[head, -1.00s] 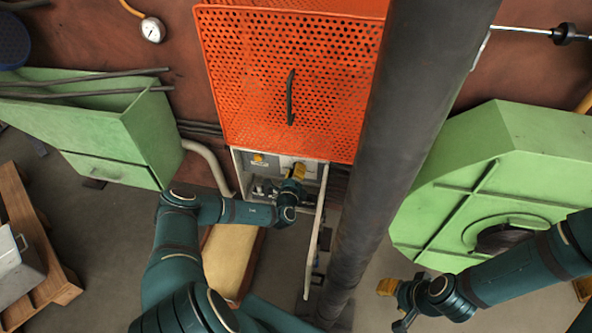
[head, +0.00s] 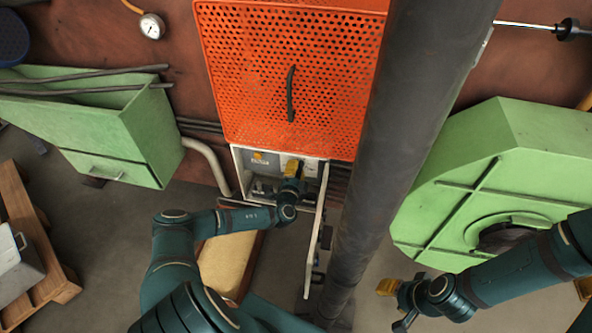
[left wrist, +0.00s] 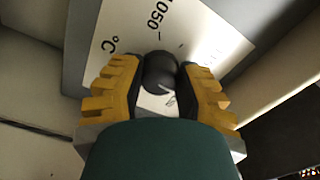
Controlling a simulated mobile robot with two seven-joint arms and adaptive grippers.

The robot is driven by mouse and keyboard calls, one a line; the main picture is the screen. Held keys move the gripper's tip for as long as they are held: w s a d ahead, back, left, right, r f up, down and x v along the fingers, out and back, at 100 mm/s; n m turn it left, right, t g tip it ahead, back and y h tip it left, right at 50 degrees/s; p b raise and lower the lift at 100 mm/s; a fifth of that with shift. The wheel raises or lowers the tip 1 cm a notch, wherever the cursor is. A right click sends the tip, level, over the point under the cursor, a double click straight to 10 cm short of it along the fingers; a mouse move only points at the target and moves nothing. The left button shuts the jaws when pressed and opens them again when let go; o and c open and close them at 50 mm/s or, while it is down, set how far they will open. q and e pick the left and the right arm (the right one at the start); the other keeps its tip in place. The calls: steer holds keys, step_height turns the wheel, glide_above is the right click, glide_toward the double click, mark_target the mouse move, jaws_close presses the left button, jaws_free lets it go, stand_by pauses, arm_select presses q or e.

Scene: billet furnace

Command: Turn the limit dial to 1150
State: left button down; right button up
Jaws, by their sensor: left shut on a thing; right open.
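The limit dial is a round black knob (left wrist: 160,72) on a white scale plate (left wrist: 125,30) in the left wrist view. "1050" and "°C" are readable on the plate; other markings are washed out by glare or hidden by my gripper. My left gripper (left wrist: 160,88) is shut on the knob, one yellow-backed finger on each side. In the head view my left gripper (head: 291,170) is at the panel inside the open box and covers the knob. My right gripper (head: 394,304) is open and empty, low and to the right, away from the box.
The control box (head: 235,172) has its door (head: 317,225) swung open, close to the right of my left gripper. An orange perforated guard (head: 290,75) is above it. A thick dark pipe (head: 390,140) stands between the box and a green housing (head: 450,180).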

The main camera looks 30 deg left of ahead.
arm_select(q)
steer(key=shift+n+b, duration=1.05)
steer(key=shift+n, duration=3.25)
steer(key=shift+w, duration=0.1)
steer(key=c, duration=0.5)
jaws_free()
steer(key=shift+c, duration=0.2)
steer(key=shift+f, duration=0.1)
steer(key=shift+d, duration=0.1)
steer(key=v, duration=1.2)
